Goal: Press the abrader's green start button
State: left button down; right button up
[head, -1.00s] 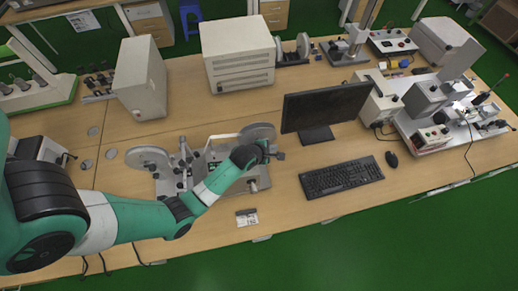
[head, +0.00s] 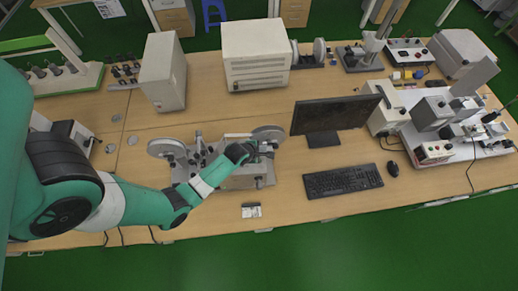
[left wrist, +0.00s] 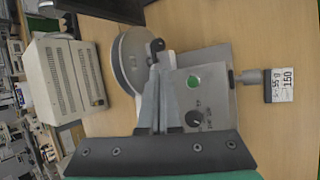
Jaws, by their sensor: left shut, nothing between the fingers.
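The abrader (head: 238,181) is a grey machine with two round discs, standing near the front edge of the table. In the left wrist view its grey panel (left wrist: 215,102) carries the round green start button (left wrist: 194,82) and a black knob (left wrist: 194,118). My left gripper (head: 264,153) is over the abrader's right part. In the left wrist view its fingers (left wrist: 158,66) are shut and empty, and appear just left of the green button. I cannot tell their height above the panel. The green button cannot be made out in the head view. My right gripper is not in view.
A monitor (head: 335,116) and keyboard (head: 343,181) stand right of the abrader. A beige box instrument (head: 255,55) is behind it. A small label card (head: 251,210) lies in front. Bare tabletop lies between the abrader and the rear instruments.

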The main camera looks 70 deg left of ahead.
pick_arm(q)
jog(key=b, duration=0.6)
send_near(263, 157)
jog(key=x, duration=0.3)
jog(key=shift+w+a, duration=0.15)
jog(key=shift+w, duration=0.15)
jog(key=shift+f, duration=0.1)
dwell(1.1)
jog(key=shift+s+f, duration=0.1)
jog(key=shift+f, duration=0.25)
